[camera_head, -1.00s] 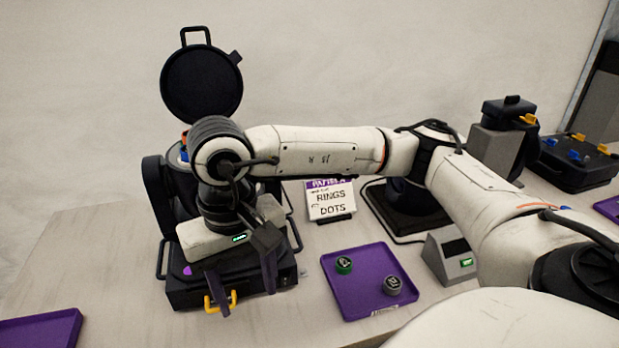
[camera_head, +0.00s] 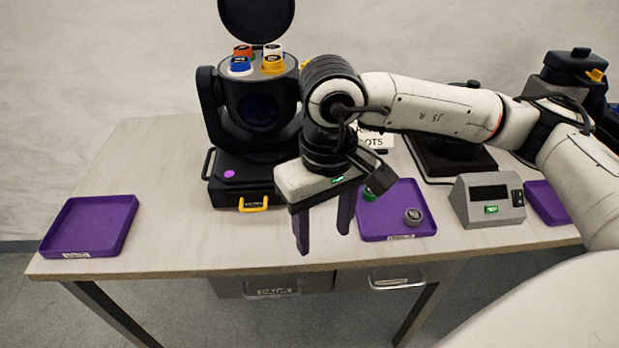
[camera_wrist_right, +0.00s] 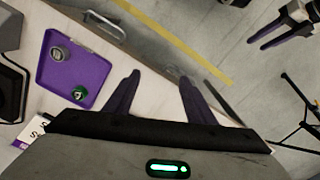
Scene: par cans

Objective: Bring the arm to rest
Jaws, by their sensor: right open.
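My right arm reaches in from the right in the head view. Its gripper (camera_head: 324,236) is open and empty, fingers pointing down, above the table's front part between the black machine and the middle purple tray. The right wrist view shows the same two fingers (camera_wrist_right: 158,85) apart with nothing between them, over the table's edge. In that view another gripper with dark purple fingers (camera_wrist_right: 272,38), apparently my left, is at the upper right over the floor. Its fingers look apart and empty. The left gripper is not in the head view.
The black machine (camera_head: 255,130) has a raised round lid and several coloured caps on top. The middle purple tray (camera_head: 385,236) holds a grey cap (camera_head: 413,217) and a green cap (camera_head: 369,191). An empty purple tray (camera_head: 90,226) lies left. A grey display box (camera_head: 487,209) stands right.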

